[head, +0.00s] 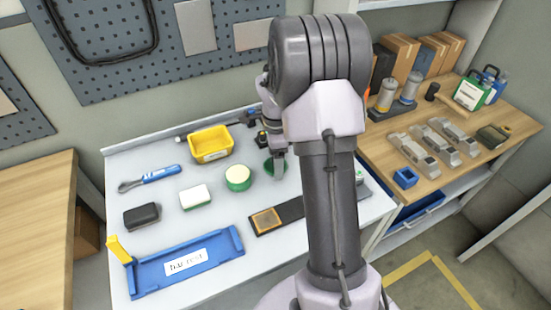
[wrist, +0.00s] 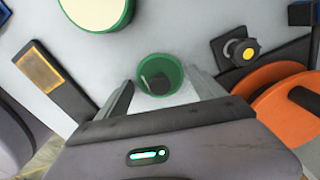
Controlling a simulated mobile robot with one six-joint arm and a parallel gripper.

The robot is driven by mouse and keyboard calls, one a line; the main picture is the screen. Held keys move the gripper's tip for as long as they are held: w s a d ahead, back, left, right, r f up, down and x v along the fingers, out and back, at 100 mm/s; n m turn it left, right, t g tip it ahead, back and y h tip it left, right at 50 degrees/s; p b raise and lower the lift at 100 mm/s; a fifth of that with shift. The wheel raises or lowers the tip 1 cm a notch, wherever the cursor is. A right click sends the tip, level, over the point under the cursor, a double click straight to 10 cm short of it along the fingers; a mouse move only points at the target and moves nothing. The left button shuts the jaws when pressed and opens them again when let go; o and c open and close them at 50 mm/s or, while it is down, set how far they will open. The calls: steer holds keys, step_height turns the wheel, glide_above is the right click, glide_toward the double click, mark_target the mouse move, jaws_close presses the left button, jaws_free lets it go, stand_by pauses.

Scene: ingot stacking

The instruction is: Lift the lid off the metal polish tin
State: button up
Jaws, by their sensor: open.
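A round green tin with a cream top (head: 238,178) stands on the white bench; it also shows at the top left of the wrist view (wrist: 95,8). A smaller round green piece (wrist: 172,68), with a darker inside and a small dark shape in it, lies right of that tin. I cannot tell whether it is a lid or a small cup. My gripper (wrist: 160,80) is open, pointing down, with a finger to each side of this green piece. In the head view my gripper (head: 278,165) partly hides the green piece (head: 268,168).
A yellow bin (head: 210,144), blue-handled tool (head: 150,178), sponge (head: 194,196), black block (head: 141,216) and blue tray (head: 185,264) are on the bench. A dark strip with an amber pad (head: 266,219) lies in front. An orange round part (wrist: 270,85) is close on the right.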

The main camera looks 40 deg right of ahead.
steer(key=shift+r+p, duration=1.1)
steer(key=shift+r, duration=0.5)
steer(key=o, duration=0.5)
steer(key=shift+f, duration=0.1)
steer(key=shift+r+p, duration=1.05)
steer(key=shift+r, duration=0.5)
